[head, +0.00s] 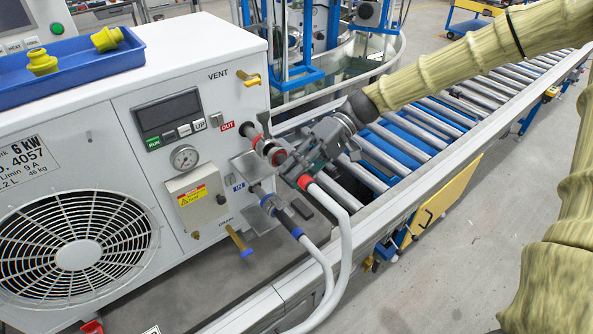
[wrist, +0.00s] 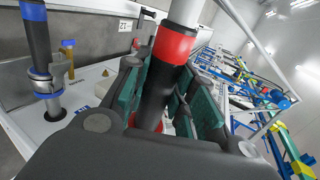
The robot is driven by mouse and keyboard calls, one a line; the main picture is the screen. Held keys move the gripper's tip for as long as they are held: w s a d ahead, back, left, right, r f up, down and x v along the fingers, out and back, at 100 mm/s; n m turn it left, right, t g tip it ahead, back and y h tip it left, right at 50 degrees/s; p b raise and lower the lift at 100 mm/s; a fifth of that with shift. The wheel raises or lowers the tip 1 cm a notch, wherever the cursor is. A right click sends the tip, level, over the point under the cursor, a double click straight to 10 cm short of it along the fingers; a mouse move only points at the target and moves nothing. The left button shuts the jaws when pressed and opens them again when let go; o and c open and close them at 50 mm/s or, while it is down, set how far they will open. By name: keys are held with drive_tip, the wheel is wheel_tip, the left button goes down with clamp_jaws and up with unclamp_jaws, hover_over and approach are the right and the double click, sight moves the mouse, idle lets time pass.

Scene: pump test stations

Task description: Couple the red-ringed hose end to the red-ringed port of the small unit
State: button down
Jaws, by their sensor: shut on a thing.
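The small unit (head: 200,110) is the white cabinet with a display, a gauge and a fan grille. Its red-ringed port (head: 277,157) sticks out beside the red OUT label on the right side. My gripper (head: 303,165) is just in front of that port, shut on the black sleeve of the red-ringed hose end (head: 306,181). In the wrist view, the sleeve (wrist: 157,97) stands between the green pads, with the red ring (wrist: 175,42) on the hose side. Red of the port (wrist: 131,119) shows past the sleeve's far end. The jaws hide the joint, so I cannot tell whether they touch.
A blue-ringed hose (head: 297,232) sits at the IN port just below. A yellow vent handle (head: 248,80) is above, and a yellow-and-blue drain lever (head: 240,244) is below. A blue tray (head: 70,70) with yellow caps is on top. A roller conveyor (head: 430,125) runs behind.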

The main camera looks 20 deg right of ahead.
drive_tip(key=shift+w+a, duration=0.25)
drive_tip(key=shift+w, duration=0.4)
drive_tip(key=shift+w+a, duration=0.25)
drive_tip(key=shift+w, duration=0.4)
idle(2.0)
idle(0.4)
drive_tip(key=c, duration=1.1)
unclamp_jaws()
drive_tip(key=v, duration=1.2)
